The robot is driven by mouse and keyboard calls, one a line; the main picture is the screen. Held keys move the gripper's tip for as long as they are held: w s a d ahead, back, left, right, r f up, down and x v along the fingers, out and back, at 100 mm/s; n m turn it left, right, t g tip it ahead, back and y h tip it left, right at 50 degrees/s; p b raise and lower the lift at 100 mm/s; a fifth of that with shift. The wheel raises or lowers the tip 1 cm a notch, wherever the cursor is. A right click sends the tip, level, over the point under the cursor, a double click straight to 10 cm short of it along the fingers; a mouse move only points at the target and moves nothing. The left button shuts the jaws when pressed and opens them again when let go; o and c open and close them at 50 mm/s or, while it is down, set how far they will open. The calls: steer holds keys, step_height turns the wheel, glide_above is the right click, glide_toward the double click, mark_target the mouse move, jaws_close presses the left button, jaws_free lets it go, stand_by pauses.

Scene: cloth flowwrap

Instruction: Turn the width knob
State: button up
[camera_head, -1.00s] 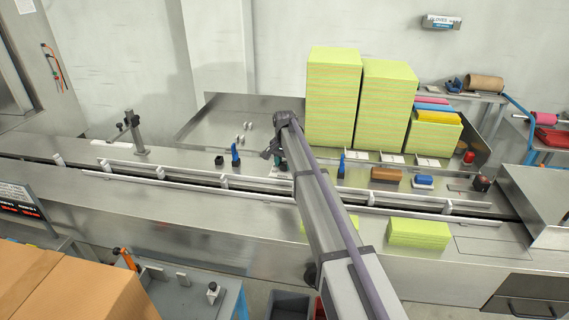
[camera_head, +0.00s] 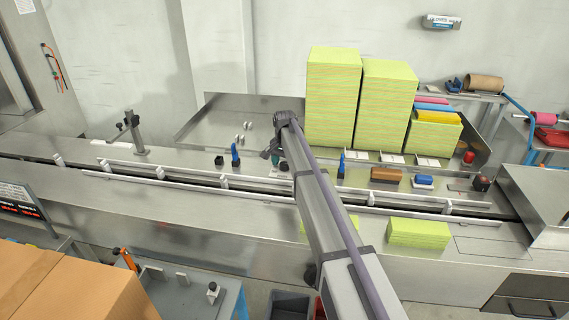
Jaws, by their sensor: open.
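My arm reaches from the bottom right to the steel wrapping line, and my gripper (camera_head: 269,155) is over the deck behind the guide rails. It is open, small and partly hidden by its own wrist. A small black knob (camera_head: 219,160) stands on the deck to the left of my gripper, beside an upright blue lever (camera_head: 235,155). A small dark teal part (camera_head: 275,159) shows right at my gripper, with a dark piece beside it. I cannot tell which of these is the width knob, or whether my gripper touches the teal part.
Tall stacks of yellow-green cloths (camera_head: 333,100) stand close behind and right of my wrist. A second blue lever (camera_head: 341,164), a brown block (camera_head: 386,174) and a blue sponge (camera_head: 424,180) lie to the right. Long guide rails (camera_head: 180,178) run in front. The deck's left part is mostly clear.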

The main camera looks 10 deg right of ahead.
mark_target(285, 164)
step_height(285, 164, up, 11)
steer(key=p, duration=1)
steer(key=shift+p, duration=0.4)
steer(key=shift+f, duration=0.15)
steer(key=s+f+n+b, duration=0.2)
steer(key=s+n, duration=0.2)
steer(key=s, duration=1.7)
steer(key=s+f+n+b, duration=0.3)
steer(key=s+n, duration=0.1)
steer(key=s, duration=1.7)
steer(key=shift+f+b, duration=0.25)
steer(key=shift+b, duration=0.05)
